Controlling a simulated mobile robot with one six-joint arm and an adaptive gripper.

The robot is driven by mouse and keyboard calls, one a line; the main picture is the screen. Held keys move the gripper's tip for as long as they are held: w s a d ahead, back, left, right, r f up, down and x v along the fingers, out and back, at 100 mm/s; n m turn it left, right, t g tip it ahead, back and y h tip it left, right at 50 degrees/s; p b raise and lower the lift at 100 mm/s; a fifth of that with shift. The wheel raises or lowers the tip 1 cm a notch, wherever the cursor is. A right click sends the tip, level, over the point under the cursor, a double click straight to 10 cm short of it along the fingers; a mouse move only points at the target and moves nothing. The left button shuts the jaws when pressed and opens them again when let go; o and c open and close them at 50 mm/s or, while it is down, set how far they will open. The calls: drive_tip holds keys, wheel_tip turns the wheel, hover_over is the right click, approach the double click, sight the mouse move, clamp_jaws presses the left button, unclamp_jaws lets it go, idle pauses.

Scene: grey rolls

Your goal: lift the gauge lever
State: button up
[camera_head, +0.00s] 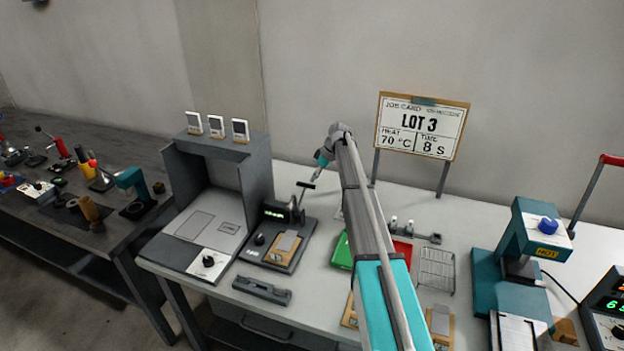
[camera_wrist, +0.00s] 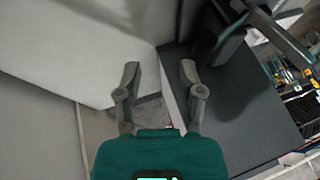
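The gauge (camera_head: 284,211) is a small dark unit with a lit green display, standing on a dark base plate on the white table. Its lever (camera_head: 302,194) is a thin stem with a black crossbar, rising at the gauge's right side. My gripper (camera_head: 315,177) is just above and behind the crossbar in the head view; contact cannot be told there. In the wrist view my gripper (camera_wrist: 160,72) has its fingers spread with nothing held between them. A dark block-like part and a dark bar show at the upper right there; I cannot tell whether they are the gauge and lever.
A grey booth (camera_head: 220,185) stands left of the gauge. A dark stepped block (camera_head: 262,290) lies in front. A job card sign (camera_head: 421,128) stands behind on two posts. Right of my arm are a wire rack (camera_head: 436,270) and a teal press (camera_head: 520,260).

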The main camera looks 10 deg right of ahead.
drive_tip(key=w+d+r+p, duration=0.3)
drive_tip(key=w+d+r, duration=0.1)
drive_tip(key=d, duration=0.3)
drive_tip(key=shift+p, duration=0.35)
idle(1.0)
idle(0.5)
drive_tip(key=s+a+m+h, duration=0.2)
drive_tip(key=s+a, duration=0.3)
drive_tip(key=s, duration=1)
drive_tip(key=s+a+f+m+h, duration=0.1)
drive_tip(key=s+a+m, duration=0.4)
drive_tip(key=s, duration=1)
drive_tip(key=s+a+f+m+h, duration=0.1)
drive_tip(key=s+a, duration=0.5)
drive_tip(key=s, duration=0.9)
drive_tip(key=m+h, duration=0.1)
drive_tip(key=m, duration=0.1)
drive_tip(key=shift+f+m+h, duration=0.15)
drive_tip(key=shift+m+h, duration=0.15)
drive_tip(key=shift+h, duration=0.1)
